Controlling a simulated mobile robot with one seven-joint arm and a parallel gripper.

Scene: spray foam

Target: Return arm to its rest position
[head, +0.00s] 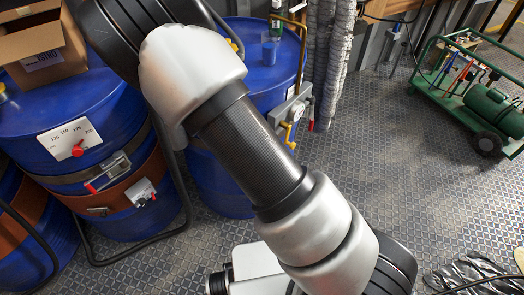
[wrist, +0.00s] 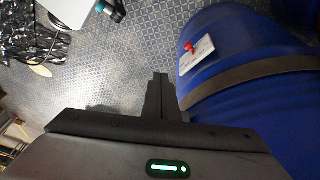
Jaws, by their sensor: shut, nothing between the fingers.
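My gripper (wrist: 160,98) shows in the wrist view as a dark wide body with its fingers together in the middle. It is shut and empty, above the patterned metal floor (wrist: 140,50). A blue drum (wrist: 235,95) with a white dial label and red knob stands just right of the fingers. In the head view my arm crosses from the upper left to the lower right, and the gripper itself cannot be made out there.
Blue drums (head: 25,120) stand at the left and another (head: 275,80) behind my arm. A cardboard box (head: 45,45) sits on one drum. A green cart (head: 480,95) stands at the right. Crumpled dark sheeting (head: 470,270) lies at the lower right. The floor (head: 390,140) between is clear.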

